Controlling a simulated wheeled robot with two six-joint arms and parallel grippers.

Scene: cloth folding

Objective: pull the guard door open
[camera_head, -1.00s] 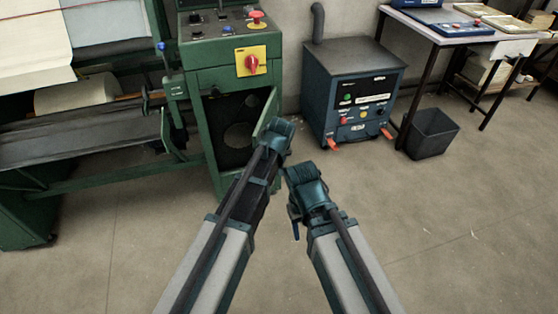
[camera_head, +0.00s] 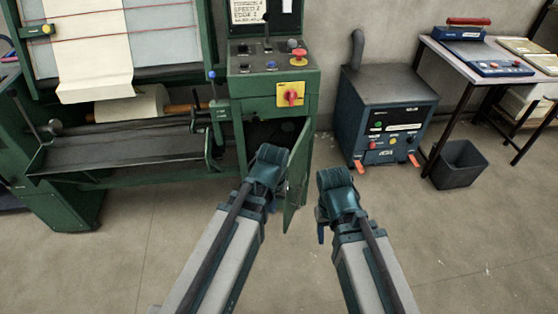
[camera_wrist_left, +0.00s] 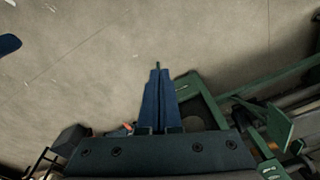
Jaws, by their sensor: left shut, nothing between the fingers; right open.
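The guard door (camera_head: 299,165) is a narrow green panel hinged at the right of the green machine's lower cabinet. It stands swung out, away from the dark cabinet opening (camera_head: 262,132). My left gripper (camera_head: 272,204) is in front of the opening, just left of the door, on its inner side; I cannot tell if it touches. Its blue fingers are shut with nothing between them, as the left wrist view (camera_wrist_left: 159,95) shows, with green metal close to their right. My right gripper (camera_head: 320,232) is open, to the right of the door and apart from it. My left wrist hides part of the opening.
The machine's control panel with a red knob (camera_head: 291,96) is above the door. A dark blue box unit (camera_head: 385,115) stands to the right, then a black bin (camera_head: 460,164) and a table (camera_head: 480,60). The concrete floor (camera_head: 470,250) in front is clear.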

